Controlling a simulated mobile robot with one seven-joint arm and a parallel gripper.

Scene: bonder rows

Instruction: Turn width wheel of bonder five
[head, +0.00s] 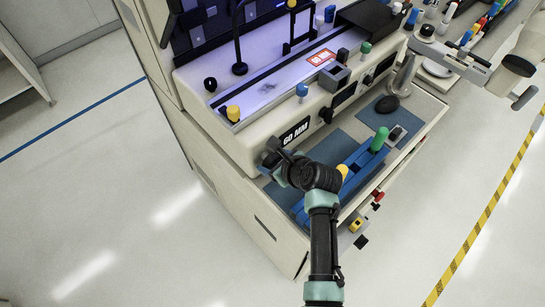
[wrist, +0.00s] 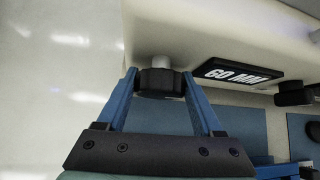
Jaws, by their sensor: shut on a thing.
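The width wheel, a dark ribbed knob (wrist: 158,82) on a short pale shaft, sticks out of the bonder's cream front in the wrist view. The blue fingers of my gripper (wrist: 163,92) stand on either side of it and are shut on it. In the head view my gripper (head: 276,158) is at the left end of the bonder's (head: 240,148) front, and my arm and gripper mostly hide the wheel. A black plate reading "60 MM" (wrist: 236,74) is just right of the wheel; it also shows in the head view (head: 296,132).
A blue bar with a green knob (head: 379,139) and a yellow knob (head: 342,171) lies on the shelf below. Another dark knob (wrist: 295,94) is further right on the front. The floor at left is clear.

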